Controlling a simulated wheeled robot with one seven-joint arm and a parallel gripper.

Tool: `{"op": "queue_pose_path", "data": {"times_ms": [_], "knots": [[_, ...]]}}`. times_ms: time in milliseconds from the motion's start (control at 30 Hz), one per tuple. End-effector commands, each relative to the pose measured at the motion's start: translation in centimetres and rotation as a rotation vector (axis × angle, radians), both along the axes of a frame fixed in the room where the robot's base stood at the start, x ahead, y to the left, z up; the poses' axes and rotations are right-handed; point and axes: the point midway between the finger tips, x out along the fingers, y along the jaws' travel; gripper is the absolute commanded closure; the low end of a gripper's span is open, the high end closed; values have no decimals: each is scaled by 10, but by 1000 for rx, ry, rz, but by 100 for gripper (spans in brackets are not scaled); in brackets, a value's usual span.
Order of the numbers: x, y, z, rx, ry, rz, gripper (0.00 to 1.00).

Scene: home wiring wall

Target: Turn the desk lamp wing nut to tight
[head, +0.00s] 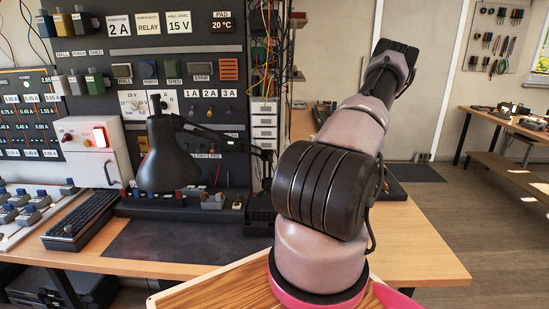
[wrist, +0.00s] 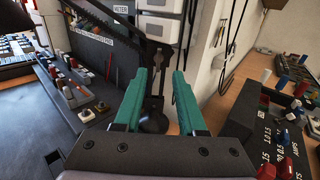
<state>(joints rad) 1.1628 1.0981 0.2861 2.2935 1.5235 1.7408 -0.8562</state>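The black desk lamp (head: 170,160) stands on the desk at the wiring wall in the head view, its shade tilted down and its jointed arm running right to a stand. In the wrist view, the lamp's dark arm (wrist: 120,22) comes down from the upper left to a dark upright post with a rounded foot (wrist: 153,122). My gripper (wrist: 161,76) is open, its two teal fingers apart on either side of the view of that post. Nothing is visibly held, and I cannot tell any contact. I cannot make out the wing nut clearly. The head view does not show my gripper's fingers.
A keyboard (head: 82,218) and a white box with a lit red switch (head: 97,145) stand left of the lamp. In the wrist view, a dark terminal block (wrist: 272,125) is close on the right. A dark mat (head: 180,242) lies clear in front.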

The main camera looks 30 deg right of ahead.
Motion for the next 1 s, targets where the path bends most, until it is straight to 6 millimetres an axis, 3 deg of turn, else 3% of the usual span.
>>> {"op": "queue_pose_path", "data": {"times_ms": [300, 433, 633, 900, 1000], "knots": [[61, 8, 1, -3, -2, 6, 60], [79, 10, 1, -3, -1, 6, 60], [92, 11, 1, 0, -1, 5, 60], [93, 11, 1, 0, 0, 5, 60], [93, 11, 1, 0, 0, 5, 98]]}}
